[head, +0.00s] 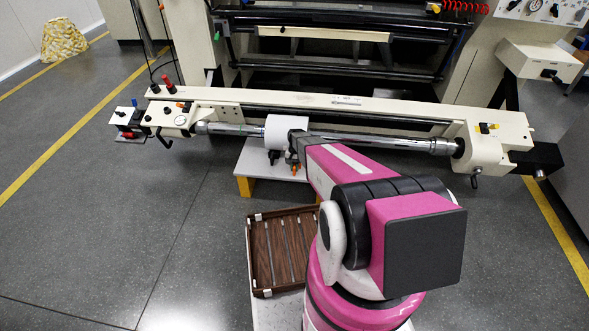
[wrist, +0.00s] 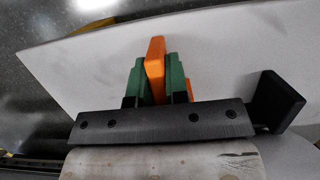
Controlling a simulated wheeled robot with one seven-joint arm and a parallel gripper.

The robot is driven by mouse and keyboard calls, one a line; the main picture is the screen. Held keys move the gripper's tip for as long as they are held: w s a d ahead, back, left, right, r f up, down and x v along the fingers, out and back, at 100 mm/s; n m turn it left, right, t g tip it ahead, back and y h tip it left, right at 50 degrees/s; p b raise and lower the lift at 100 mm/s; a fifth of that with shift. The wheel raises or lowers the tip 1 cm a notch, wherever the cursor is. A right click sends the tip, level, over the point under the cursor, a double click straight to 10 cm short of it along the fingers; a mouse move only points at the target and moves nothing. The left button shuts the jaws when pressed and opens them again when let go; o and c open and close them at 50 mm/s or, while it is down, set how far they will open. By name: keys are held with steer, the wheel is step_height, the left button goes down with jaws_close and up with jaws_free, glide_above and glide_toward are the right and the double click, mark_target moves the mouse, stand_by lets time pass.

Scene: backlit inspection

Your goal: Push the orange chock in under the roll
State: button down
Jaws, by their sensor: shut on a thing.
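The white roll (head: 283,131) sits around the long metal shaft, left of its middle. My gripper (wrist: 155,72) is shut on the orange chock (wrist: 155,52), which is held between the green finger pads and sticks out past their tips. A smaller orange patch shows beside the right pad in the wrist view; I cannot tell whether it is the same piece. In the head view a bit of orange shows low beside my gripper, just below the roll, above the white board (head: 254,161). My arm hides part of this area. I cannot tell whether the chock touches the roll or board.
The board, on orange supports, also fills much of the wrist view (wrist: 235,60). The shaft (head: 365,139) runs between cream end blocks in front of a long beam (head: 330,104). A brown slatted tray (head: 262,284) lies near my base. Open floor is at left.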

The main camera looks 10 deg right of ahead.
steer(key=shift+w+d, duration=0.25)
steer(key=shift+w, duration=0.6)
steer(key=shift+w+d, duration=0.25)
steer(key=shift+w, duration=0.55)
steer(key=c, duration=1.1)
jaws_free()
steer(key=shift+o, duration=0.2)
